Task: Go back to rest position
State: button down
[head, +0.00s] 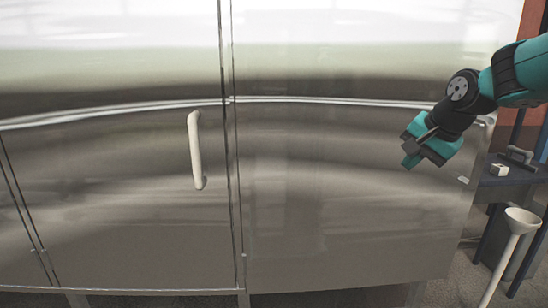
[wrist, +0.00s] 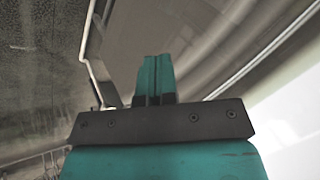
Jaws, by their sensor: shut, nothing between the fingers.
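My gripper (head: 410,157) is at the right of the head view, in front of the right part of a shiny steel cabinet (head: 340,200). It points down and to the left and holds nothing. In the wrist view the two teal fingers of my gripper (wrist: 156,62) are together, with only a thin line between them. From the head view I cannot tell how far the fingertips are from the cabinet front.
The cabinet has a pale vertical handle (head: 195,150) left of a door seam. At the right, a dark stand (head: 495,178) bears a small white block (head: 499,170). Grey floor shows at the bottom right.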

jog(key=s+a+f+n+g, duration=0.2)
jog(key=s+a+n, duration=0.3)
jog(key=s, duration=0.5)
jog(key=s+a+f+n+g+y, duration=0.1)
jog(key=s+a+n, duration=0.4)
jog(key=s, duration=0.6)
jog(key=s+a+f+n+g, duration=0.3)
jog(key=s+a+n, duration=0.1)
jog(key=s, duration=0.7)
jog(key=shift+s+a+n+y, duration=0.15)
jog(key=shift+a+n+y, duration=0.25)
jog(key=shift+n, duration=0.5)
